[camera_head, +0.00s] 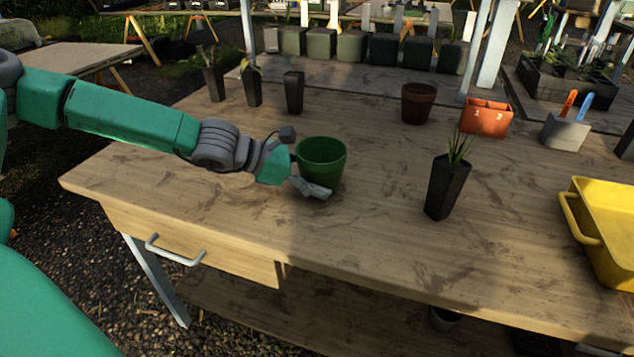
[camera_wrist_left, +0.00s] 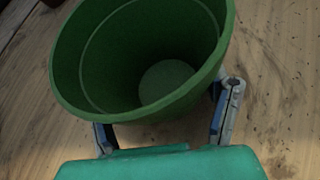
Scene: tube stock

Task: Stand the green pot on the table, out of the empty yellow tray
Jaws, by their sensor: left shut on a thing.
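The green pot (camera_head: 322,153) is upright at the middle of the wooden table (camera_head: 390,270), away from the yellow tray (camera_head: 597,222). I cannot tell whether its base touches the wood. My left gripper (camera_head: 310,172) comes in from the left and is shut on the pot. In the left wrist view the pot (camera_wrist_left: 140,60) looks empty, with a finger on either side of its near wall. The tray is at the right edge, partly cut off; the visible part of it looks empty. My right gripper is not in view.
A black pot with a plant (camera_head: 447,180) stands between green pot and tray. A brown pot (camera_head: 418,102), an orange numbered box (camera_head: 486,118) and a grey holder with tools (camera_head: 566,131) stand farther back. Several black pots line the back left. The front middle of the table is clear.

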